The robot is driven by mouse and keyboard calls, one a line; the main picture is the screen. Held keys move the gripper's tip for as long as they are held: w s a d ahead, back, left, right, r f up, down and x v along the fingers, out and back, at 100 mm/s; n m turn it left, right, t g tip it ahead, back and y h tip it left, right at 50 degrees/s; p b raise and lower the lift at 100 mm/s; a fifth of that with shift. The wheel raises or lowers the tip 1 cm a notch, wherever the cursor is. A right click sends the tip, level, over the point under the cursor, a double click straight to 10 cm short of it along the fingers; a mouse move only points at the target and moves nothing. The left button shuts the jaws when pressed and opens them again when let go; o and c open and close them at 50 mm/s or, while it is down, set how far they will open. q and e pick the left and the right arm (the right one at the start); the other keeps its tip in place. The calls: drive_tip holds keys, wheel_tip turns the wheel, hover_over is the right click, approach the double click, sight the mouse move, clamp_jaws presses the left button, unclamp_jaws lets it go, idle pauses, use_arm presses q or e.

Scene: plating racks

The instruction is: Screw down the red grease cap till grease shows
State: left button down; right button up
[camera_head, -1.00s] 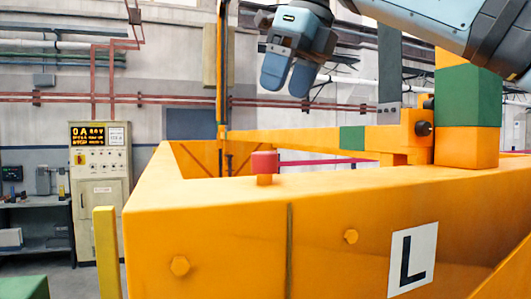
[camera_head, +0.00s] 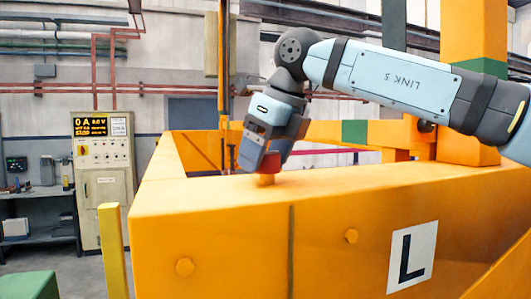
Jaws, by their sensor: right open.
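The red grease cap (camera_head: 271,163) sits on a short orange stub (camera_head: 266,180) on top of the orange frame's front beam (camera_head: 340,178), left of the middle. My right gripper (camera_head: 262,163) has come down over the cap with its fingers pointing down. One finger is at the cap's left and the other is at its upper right and partly behind it. The fingers are open, and I cannot tell whether they touch the cap. The near finger hides the cap's left part. No grease shows. My left gripper is not in view.
The wide orange frame, marked with an L plate (camera_head: 412,252), fills the front. An orange post (camera_head: 475,45) rises at the right. A yellow post (camera_head: 113,250) stands at front left. A control cabinet (camera_head: 103,170) and a bench (camera_head: 42,195) stand behind.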

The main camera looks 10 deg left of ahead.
drive_tip(key=c, duration=0.9)
use_arm(q)
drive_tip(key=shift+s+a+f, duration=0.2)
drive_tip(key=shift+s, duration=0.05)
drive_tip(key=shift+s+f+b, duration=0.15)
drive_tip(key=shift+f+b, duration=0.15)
drive_tip(key=shift+b, duration=0.15)
use_arm(e)
drive_tip(key=shift+m, duration=0.4)
